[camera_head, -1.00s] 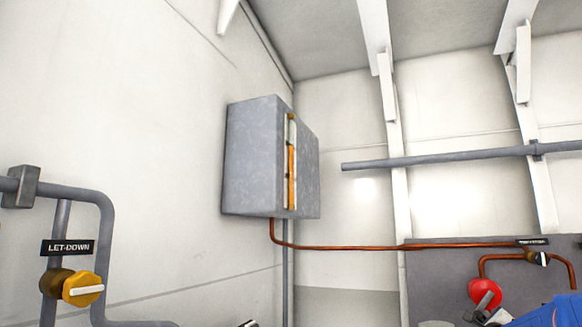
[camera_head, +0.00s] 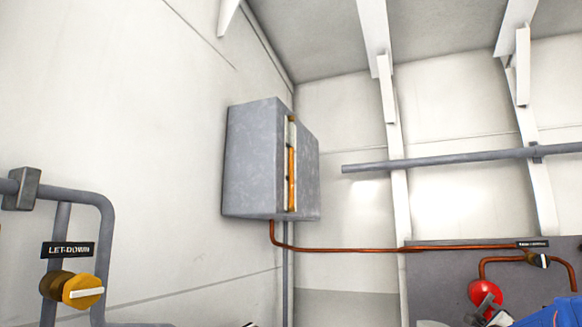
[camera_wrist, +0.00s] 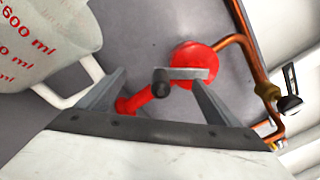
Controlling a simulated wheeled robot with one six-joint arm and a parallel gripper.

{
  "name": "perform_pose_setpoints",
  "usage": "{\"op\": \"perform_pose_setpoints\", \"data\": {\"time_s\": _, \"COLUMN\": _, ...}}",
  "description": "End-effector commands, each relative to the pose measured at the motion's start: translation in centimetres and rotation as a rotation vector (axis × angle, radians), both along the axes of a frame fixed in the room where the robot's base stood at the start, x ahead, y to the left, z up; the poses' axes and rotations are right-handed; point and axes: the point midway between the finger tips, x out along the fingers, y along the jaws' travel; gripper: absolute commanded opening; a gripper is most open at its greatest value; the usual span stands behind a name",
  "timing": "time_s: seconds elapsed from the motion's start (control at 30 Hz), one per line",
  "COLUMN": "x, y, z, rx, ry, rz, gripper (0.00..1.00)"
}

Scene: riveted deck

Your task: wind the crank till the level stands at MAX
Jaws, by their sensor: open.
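The grey tank (camera_head: 250,160) hangs on the wall, with a tall sight glass (camera_head: 291,165) on its front. Orange fluid fills roughly the lower two thirds of the glass, with a pale part above. No MAX mark is readable. The red crank (camera_wrist: 197,62) is on a grey panel, its red arm running to the lower left; its hub also shows at the lower right of the head view (camera_head: 485,291).
A white jug (camera_wrist: 40,40) with red ml marks is close on the left in the wrist view. Copper pipe (camera_head: 380,249) runs from the tank to a small labelled valve (camera_head: 538,258). A yellow valve marked LET-DOWN (camera_head: 82,290) is at the far left.

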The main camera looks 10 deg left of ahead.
Motion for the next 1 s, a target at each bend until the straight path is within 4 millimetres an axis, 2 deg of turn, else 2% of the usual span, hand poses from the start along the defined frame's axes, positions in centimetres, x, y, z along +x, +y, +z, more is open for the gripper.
{"op": "perform_pose_setpoints", "data": {"time_s": 1.0, "x": -7.6, "y": 2.2, "z": 0.0, "rx": 0.0, "ry": -0.001, "rz": 0.001, "gripper": 0.86}}
